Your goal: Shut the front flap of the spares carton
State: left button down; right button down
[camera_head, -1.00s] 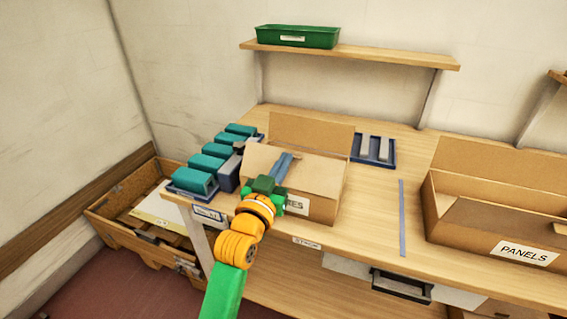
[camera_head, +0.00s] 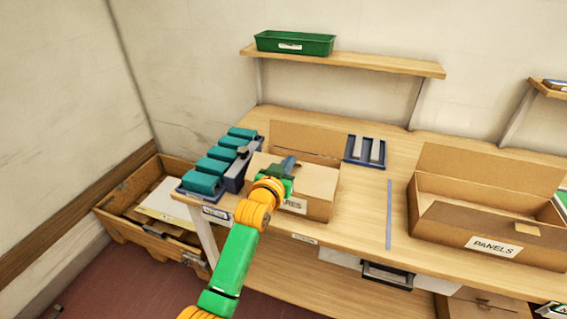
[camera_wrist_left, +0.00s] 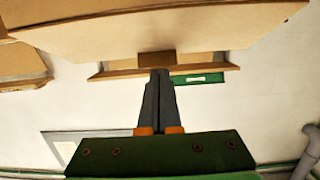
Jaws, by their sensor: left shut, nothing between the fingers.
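The spares carton (camera_head: 318,208) stands on the bench, its label partly hidden behind my left gripper. Its back flap (camera_head: 305,138) stands up. Its front flap (camera_head: 318,180) appears to slope inward over part of the opening. My left gripper (camera_head: 289,164) is shut and empty, with its fingers over the carton. In the left wrist view the shut fingers (camera_wrist_left: 159,78) reach to a small brown tab (camera_wrist_left: 157,58) at the edge of a cardboard sheet (camera_wrist_left: 170,32). I cannot tell whether they touch. My right gripper is out of view.
Teal blocks (camera_head: 203,182) stand in a row left of the carton. A blue tray (camera_head: 366,150) with grey bars lies behind it on the right. The panels carton (camera_head: 450,228) is open farther right. A shelf (camera_head: 350,60) with a green bin (camera_head: 295,42) hangs above.

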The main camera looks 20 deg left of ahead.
pick_arm(q)
jog(key=shift+w+f, duration=0.4)
jog(key=shift+w, duration=0.2)
jog(key=shift+w+f, duration=0.35)
jog(key=shift+w, duration=0.25)
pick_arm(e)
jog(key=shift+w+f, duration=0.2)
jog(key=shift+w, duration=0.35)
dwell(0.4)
